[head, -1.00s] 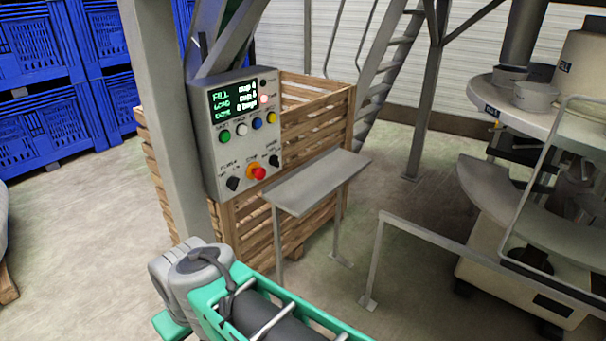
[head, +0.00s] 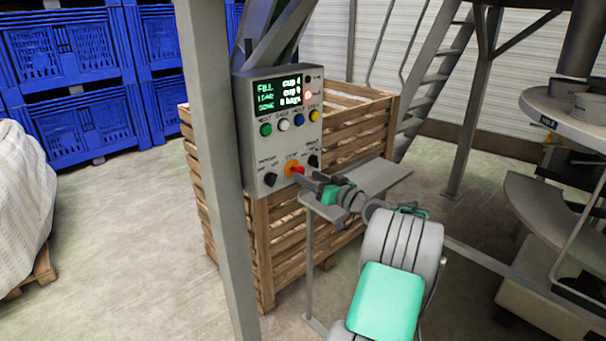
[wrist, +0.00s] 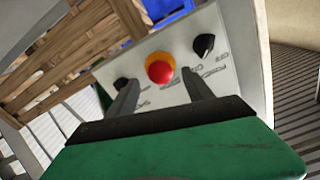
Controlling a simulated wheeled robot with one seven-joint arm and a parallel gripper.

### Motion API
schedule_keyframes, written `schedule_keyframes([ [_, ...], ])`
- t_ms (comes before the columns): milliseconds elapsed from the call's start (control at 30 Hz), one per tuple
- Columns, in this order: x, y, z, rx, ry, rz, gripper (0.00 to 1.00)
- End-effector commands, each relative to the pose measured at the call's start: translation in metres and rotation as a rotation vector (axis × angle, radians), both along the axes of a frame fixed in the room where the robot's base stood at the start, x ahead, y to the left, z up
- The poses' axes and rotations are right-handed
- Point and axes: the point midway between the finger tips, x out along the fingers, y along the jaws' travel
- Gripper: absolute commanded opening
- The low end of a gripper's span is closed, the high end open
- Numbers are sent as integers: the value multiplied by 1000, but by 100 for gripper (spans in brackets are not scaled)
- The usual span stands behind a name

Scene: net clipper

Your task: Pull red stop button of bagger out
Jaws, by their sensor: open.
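The red stop button (head: 297,170) with its orange-yellow collar sits low on the grey control panel (head: 252,150). In the wrist view the red button (wrist: 160,72) shows face-on, with a black knob on either side. My gripper (head: 307,180) is just in front of the button in the head view. In the wrist view its two fingers (wrist: 160,92) are apart, one to each side below the button, with nothing between them. I cannot tell whether the tips touch the panel.
Two black knobs (head: 270,179) (head: 313,161) flank the button. A row of coloured buttons and a lit screen (head: 279,95) are above. A grey post (head: 215,170) stands left, a wooden crate (head: 345,125) behind, and a small metal shelf (head: 385,175) below right.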

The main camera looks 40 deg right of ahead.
Motion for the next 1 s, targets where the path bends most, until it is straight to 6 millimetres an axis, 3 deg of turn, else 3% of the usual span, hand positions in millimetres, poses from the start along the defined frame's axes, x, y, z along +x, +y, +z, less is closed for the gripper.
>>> schedule_keyframes([
  [200, 30, 1, 1, 0, 1, 1, 60],
  [467, 33, 1, 0, 1, 1, -1, 60],
  [1000, 33, 1, 0, 1, 2, 0, 17],
])
